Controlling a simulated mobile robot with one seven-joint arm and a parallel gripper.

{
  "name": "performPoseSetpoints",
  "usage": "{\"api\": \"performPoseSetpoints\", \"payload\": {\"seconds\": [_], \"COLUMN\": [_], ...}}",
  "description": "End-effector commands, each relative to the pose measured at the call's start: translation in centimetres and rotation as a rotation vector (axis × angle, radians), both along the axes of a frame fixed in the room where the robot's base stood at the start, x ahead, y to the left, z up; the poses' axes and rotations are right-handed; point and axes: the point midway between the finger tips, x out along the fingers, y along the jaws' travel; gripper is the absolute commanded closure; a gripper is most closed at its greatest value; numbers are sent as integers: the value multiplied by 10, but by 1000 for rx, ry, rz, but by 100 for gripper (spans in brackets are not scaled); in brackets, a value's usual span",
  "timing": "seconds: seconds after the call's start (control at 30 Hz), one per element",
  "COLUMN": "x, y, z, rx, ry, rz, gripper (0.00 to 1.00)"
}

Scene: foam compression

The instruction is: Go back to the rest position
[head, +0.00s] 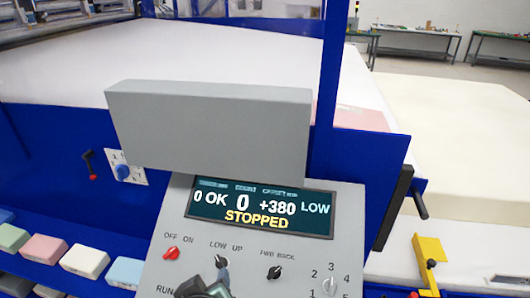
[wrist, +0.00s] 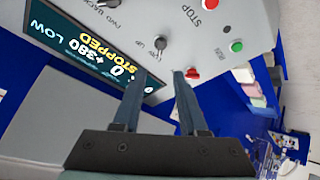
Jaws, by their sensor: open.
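My gripper (head: 222,270) is at the lower middle of the head view, in front of the grey control panel (head: 350,255). In the wrist view my gripper (wrist: 160,75) has its two fingers apart with nothing between them. The LOW/UP knob (wrist: 160,42) lies just beyond the fingertips, and I cannot tell whether they touch the panel. The red OFF/ON knob (head: 171,253) is to the left of the gripper and the black FWD/BACK knob (head: 274,272) to its right. The display (head: 260,208) reads 0 OK, 0, +380, LOW and STOPPED.
A grey box-like hood (head: 210,130) stands above the panel. Blue machine framing (head: 365,160) surrounds a white bed. Coloured foam blocks (head: 85,260) line a blue shelf at left. A yellow bracket (head: 429,262) and a black lever (head: 418,205) stand at right.

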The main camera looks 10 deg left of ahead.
Motion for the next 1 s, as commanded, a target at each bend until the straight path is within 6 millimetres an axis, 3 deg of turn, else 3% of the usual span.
{"api": "performPoseSetpoints", "payload": {"seconds": [0.07,0.17,0.27,0.37,0.5,0.63,0.7,0.8,1.0], "x": [4,25,51,65,53,19,1,-19,-30], "y": [-1,-8,-23,-47,-85,-114,-124,-132,-137], "z": [4,34,91,162,261,331,356,378,391], "rx": [11,78,193,325,496,617,662,702,723], "ry": [-18,-138,-339,-582,-919,-1180,-1286,-1383,-1435], "rz": [-7,-53,-121,-182,-229,-228,-217,-200,-189], "gripper": [58,58,58,58,58,58,58,58,58]}}
